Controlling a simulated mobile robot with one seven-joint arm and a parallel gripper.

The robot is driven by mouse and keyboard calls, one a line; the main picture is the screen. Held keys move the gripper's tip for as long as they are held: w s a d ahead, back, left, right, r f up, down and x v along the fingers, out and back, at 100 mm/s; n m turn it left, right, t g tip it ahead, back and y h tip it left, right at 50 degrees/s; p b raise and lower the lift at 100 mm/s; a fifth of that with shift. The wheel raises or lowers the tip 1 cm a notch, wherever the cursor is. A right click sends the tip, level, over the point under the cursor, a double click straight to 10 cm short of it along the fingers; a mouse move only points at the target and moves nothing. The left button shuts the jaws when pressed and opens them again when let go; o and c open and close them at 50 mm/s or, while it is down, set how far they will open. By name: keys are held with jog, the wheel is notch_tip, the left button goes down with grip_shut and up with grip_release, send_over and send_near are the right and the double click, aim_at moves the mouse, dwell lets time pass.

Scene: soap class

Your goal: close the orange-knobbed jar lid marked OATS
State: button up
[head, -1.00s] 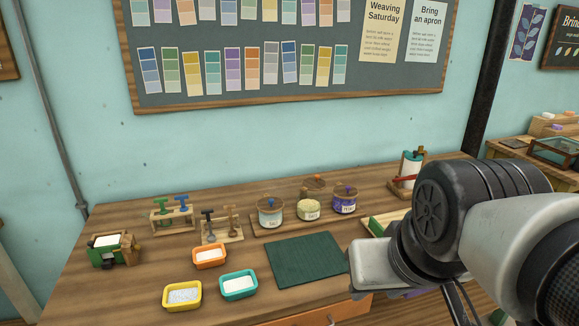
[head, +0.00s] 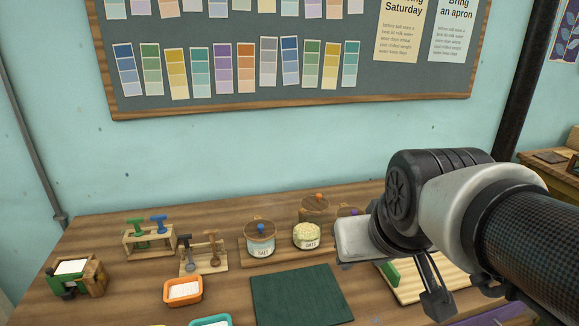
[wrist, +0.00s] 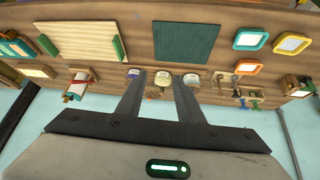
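The OATS jar (head: 306,236) is a small glass jar of pale flakes, standing open-topped between two other jars. A round wooden lid (head: 314,213) with an orange knob (head: 319,197) shows just behind it, off the mouth. I cannot tell whether it is hinged to the jar or tilted. In the wrist view the OATS jar (wrist: 163,77) shows beyond the fingers. My gripper (wrist: 161,76) is open, with nothing between its fingers, and is apart from the jar. In the head view my arm is at the right, its gripper partly hidden.
A SALT jar (head: 260,240) with a blue-knobbed lid stands left of the OATS jar. A purple jar (wrist: 133,72) stands on the other side, mostly hidden by my arm in the head view. A stamp rack (head: 203,258) is at left. A green mat (head: 300,295) lies in front.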

jog(key=w+a+f+n+t+b, duration=0.1)
jog(key=w+a+f+b, duration=0.15)
jog(key=w, duration=0.45)
jog(key=w+a+f+n+t+b, duration=0.15)
jog(key=w+f, duration=0.25)
jog(key=w, duration=0.4)
jog(key=m+t+h+b, duration=0.2)
jog(key=m+t+b, duration=0.3)
jog(key=t+b, duration=0.4)
send_near(319, 196)
jog(key=shift+n, duration=0.35)
jog(key=w, duration=0.3)
jog(key=w+d+b, duration=0.1)
jog(key=w, duration=0.3)
jog(key=w+b, duration=0.1)
jog(key=w, duration=0.2)
jog(key=shift+w+d+r, duration=0.1)
jog(key=shift+w+d, duration=0.1)
jog(key=shift+w, duration=0.2)
grip_shut()
